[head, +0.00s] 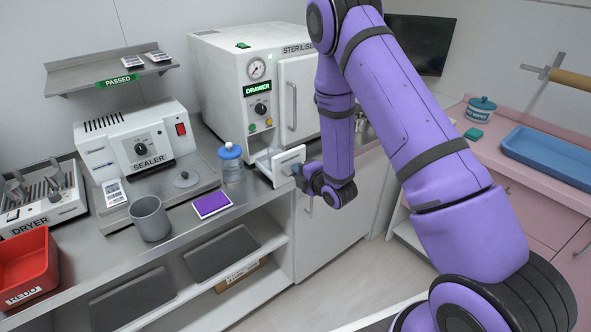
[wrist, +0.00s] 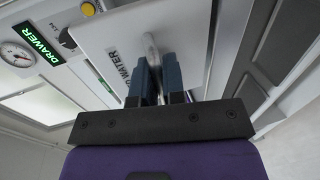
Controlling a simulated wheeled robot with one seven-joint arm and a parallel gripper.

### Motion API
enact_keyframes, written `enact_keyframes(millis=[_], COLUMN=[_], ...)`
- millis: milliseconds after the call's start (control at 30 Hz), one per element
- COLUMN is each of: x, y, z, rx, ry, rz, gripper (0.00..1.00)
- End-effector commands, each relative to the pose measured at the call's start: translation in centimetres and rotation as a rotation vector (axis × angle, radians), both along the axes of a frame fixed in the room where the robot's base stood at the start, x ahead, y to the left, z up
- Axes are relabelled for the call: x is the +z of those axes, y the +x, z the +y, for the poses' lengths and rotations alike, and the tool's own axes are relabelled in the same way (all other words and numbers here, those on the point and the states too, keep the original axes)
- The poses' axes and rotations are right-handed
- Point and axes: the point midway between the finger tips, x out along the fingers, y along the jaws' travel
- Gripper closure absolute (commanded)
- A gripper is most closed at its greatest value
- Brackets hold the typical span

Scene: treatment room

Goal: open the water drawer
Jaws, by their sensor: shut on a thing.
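The water drawer (head: 287,158) sits low on the front of the white steriliser (head: 222,62) and stands out from it, with part of its tray visible behind the front panel. In the wrist view its white front, marked WATER (wrist: 112,40), faces my gripper. My gripper (wrist: 154,75) is shut on the drawer's grey handle (wrist: 151,45), with one dark blue finger on each side. In the head view my gripper (head: 298,171) is at the drawer front, mostly hidden by my wrist. The steriliser's small display reads DRAWER (head: 257,88).
A blue-capped clear bottle (head: 231,164) stands just left of the drawer. A purple pad (head: 212,204), a grey cup (head: 150,218) and the sealer (head: 137,146) are further left on the counter. The floor in front (head: 300,297) is clear.

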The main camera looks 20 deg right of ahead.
Motion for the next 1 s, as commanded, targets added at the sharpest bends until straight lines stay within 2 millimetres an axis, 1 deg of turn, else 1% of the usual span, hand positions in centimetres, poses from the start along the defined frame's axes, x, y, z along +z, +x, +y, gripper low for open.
enact_keyframes(millis=[200,233,267,533,633,767,1000], x=[0.0,0.0,0.0,0.0,0.1,0.5,1.4], y=[0.0,0.0,0.0,0.0,-0.4,-1.9,-6.2], z=[0.0,0.0,0.0,0.0,-0.1,-0.7,-2.1], rx=[0.001,0.001,0.001,0.0,0.0,-0.001,-0.002], ry=[0.0,0.0,0.0,0.0,0.0,-0.001,0.0], rz=[0.0,0.0,0.0,-0.001,0.0,0.001,0.003], gripper=[1.0,0.85,0.8,0.8,0.8,0.8,0.8])
